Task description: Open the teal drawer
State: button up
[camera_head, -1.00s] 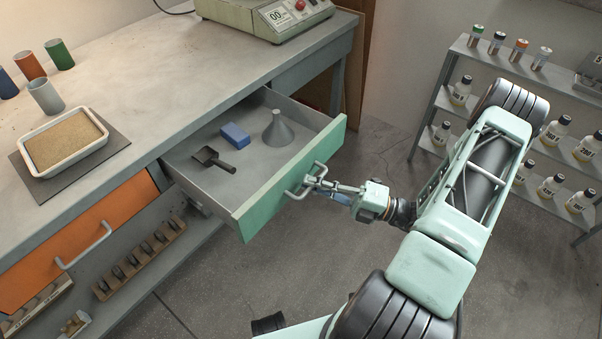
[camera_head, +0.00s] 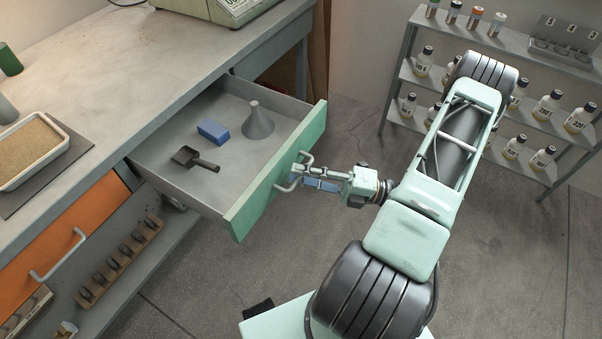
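The teal drawer (camera_head: 277,170) stands pulled well out of the bench, its grey inside open to view. Its bar handle (camera_head: 289,187) is on the teal front, facing right. My gripper (camera_head: 304,178) is at the handle, with its fingers around the bar. The fingers look closed on it, though the contact is small in the picture. Inside the drawer lie a blue block (camera_head: 213,132), a grey funnel (camera_head: 257,124) standing wide end down, and a dark scoop (camera_head: 194,159).
The orange drawer (camera_head: 60,246) at the left is shut. A tray of sand (camera_head: 28,148) sits on the bench top (camera_head: 130,75). A shelf (camera_head: 478,131) with bottles stands at the back right.

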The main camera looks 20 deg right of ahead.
jog(key=v, duration=1.2)
dwell(0.5)
